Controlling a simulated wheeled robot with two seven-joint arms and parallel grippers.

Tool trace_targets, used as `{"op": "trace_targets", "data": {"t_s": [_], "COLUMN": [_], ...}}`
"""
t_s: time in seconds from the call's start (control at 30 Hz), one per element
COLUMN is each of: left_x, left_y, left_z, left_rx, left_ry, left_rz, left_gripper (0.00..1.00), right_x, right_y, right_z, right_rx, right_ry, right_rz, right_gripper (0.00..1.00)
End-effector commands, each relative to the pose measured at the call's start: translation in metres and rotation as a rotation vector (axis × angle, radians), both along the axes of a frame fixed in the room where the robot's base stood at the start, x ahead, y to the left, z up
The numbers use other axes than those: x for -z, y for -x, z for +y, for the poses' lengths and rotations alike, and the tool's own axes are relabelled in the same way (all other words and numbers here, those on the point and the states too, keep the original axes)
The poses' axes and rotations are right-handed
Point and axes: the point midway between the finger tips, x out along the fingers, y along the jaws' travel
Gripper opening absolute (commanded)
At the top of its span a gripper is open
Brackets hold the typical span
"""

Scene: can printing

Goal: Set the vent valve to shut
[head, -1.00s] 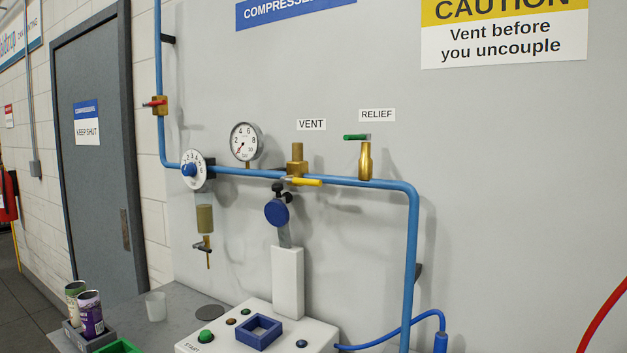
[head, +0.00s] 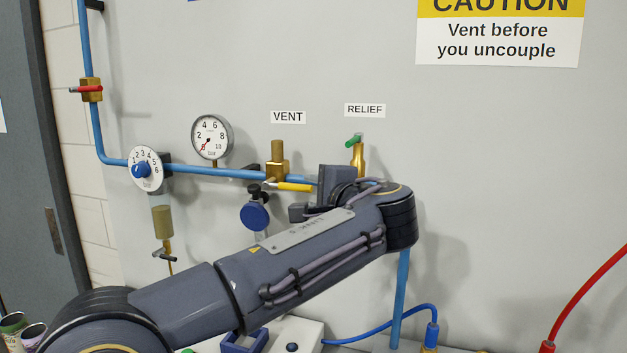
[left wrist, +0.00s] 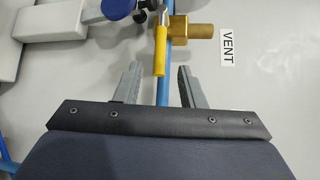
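The vent valve (head: 277,168) is a brass body on the blue pipe, under the VENT label (head: 288,117). Its yellow lever (head: 294,187) points right, roughly along the pipe. My left gripper (head: 306,198) is at the free end of the lever, partly hidden by my own arm in the head view. In the left wrist view the gripper (left wrist: 159,69) is open, with one finger on each side of the yellow lever (left wrist: 160,50) and gaps between. The brass valve (left wrist: 192,31) lies just beyond the fingertips. My right gripper is not in view.
A green-handled relief valve (head: 357,153) stands close behind my left wrist. A pressure gauge (head: 212,136) and a blue-knobbed dial (head: 145,168) are left of the vent valve. A blue round knob (head: 255,218) hangs below it. Another valve with a red handle (head: 90,89) is at far left.

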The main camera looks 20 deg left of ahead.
Motion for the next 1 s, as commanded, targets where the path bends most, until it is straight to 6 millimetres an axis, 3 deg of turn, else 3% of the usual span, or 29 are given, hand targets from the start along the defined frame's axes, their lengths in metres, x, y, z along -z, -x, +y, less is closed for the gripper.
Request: {"op": "trace_targets", "data": {"t_s": [0.5,0.87,1.0], "left_x": [0.008,0.011,0.011], "left_y": [-0.045,-0.049,-0.049], "left_z": [0.053,0.058,0.057], "left_rx": [-0.004,-0.002,-0.002], "left_ry": [-0.001,0.0,0.0], "left_rz": [0.001,0.0,0.0], "left_gripper": [0.36,0.36,0.18], "right_x": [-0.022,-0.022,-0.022], "right_y": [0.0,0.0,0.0], "right_z": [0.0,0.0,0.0], "right_rx": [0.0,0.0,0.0], "right_ry": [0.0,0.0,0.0], "right_rz": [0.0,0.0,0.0], "right_gripper": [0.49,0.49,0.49]}}
